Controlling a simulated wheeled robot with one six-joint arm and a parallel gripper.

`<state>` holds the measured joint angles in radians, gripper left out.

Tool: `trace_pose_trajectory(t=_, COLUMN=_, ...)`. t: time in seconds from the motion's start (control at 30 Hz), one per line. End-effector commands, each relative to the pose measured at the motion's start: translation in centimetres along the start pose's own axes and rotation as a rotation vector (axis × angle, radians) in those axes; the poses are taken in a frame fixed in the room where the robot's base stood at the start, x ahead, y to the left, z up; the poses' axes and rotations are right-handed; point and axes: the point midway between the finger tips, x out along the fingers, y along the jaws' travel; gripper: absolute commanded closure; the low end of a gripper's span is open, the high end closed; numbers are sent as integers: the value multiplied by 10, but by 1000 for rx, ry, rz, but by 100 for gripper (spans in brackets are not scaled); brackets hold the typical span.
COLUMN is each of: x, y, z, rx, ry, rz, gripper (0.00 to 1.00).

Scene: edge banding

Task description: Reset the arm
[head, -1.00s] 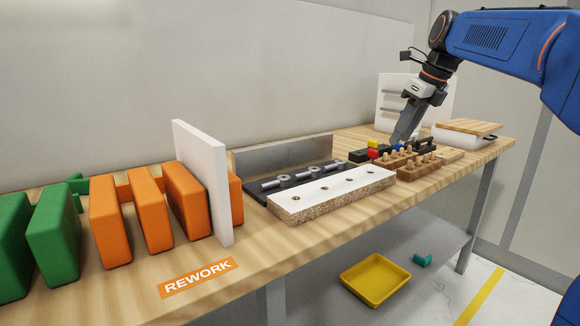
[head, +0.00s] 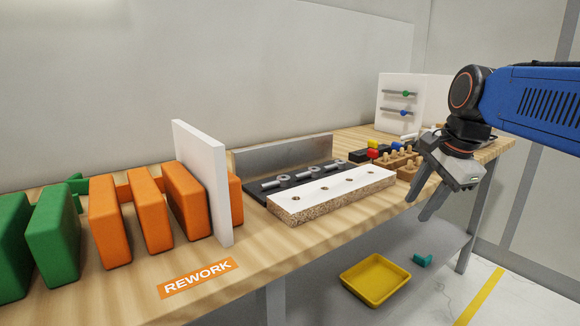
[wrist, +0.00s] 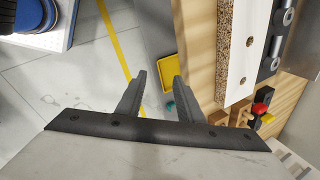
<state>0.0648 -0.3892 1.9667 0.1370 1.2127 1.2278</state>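My gripper (head: 430,198) hangs at the right, in front of the workbench (head: 290,255) edge, with its fingers pointing down and to the left. In the wrist view, the two fingers (wrist: 158,88) stand apart with nothing between them, only the floor and part of a yellow tray beyond. The gripper is open and touches nothing that I can see. My arm covers the far right end of the bench in the head view.
A drilled white-topped board (head: 330,196) lies on the bench, left of my gripper. Wooden peg blocks (head: 398,160) stand behind it. Orange blocks (head: 150,210) and green blocks (head: 55,230) are at left.

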Motion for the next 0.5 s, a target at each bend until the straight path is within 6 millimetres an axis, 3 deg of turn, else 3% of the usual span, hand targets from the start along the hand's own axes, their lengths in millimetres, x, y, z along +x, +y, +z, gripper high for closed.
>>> trace_pose_trajectory(t=0.03, x=6, y=19, z=5, rx=-87, ry=9, rz=0, gripper=66)
trace_pose_trajectory(t=0.5, x=81, y=179, z=31, rx=-997, ry=90, rz=28, gripper=66)
